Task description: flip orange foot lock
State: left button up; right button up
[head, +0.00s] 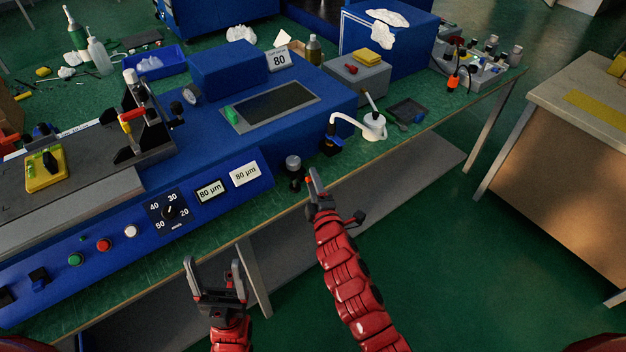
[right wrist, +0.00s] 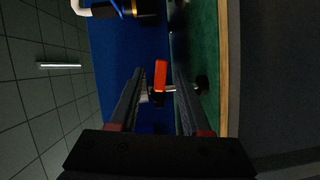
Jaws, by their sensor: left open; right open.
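An orange lever (right wrist: 160,76), which looks like the foot lock, shows in the right wrist view against the blue machine side, with a short metal pin beside it. It lies between the open fingers of my right gripper (right wrist: 155,80); I cannot tell whether they touch it. In the head view my right gripper (head: 313,175) is at the bench's front edge, beside a dark round knob (head: 293,164), and mostly hides the lever. My left gripper (head: 213,262) is open and empty, in front of the bench and below the control panel.
The blue machine (head: 150,215) with dial and buttons fills the left of the green bench. A wooden cabinet (head: 560,150) is at the right, with free floor between.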

jog(key=shift+w+a, duration=0.1)
jog(key=shift+w, duration=0.1)
grip_shut()
dwell(0.4)
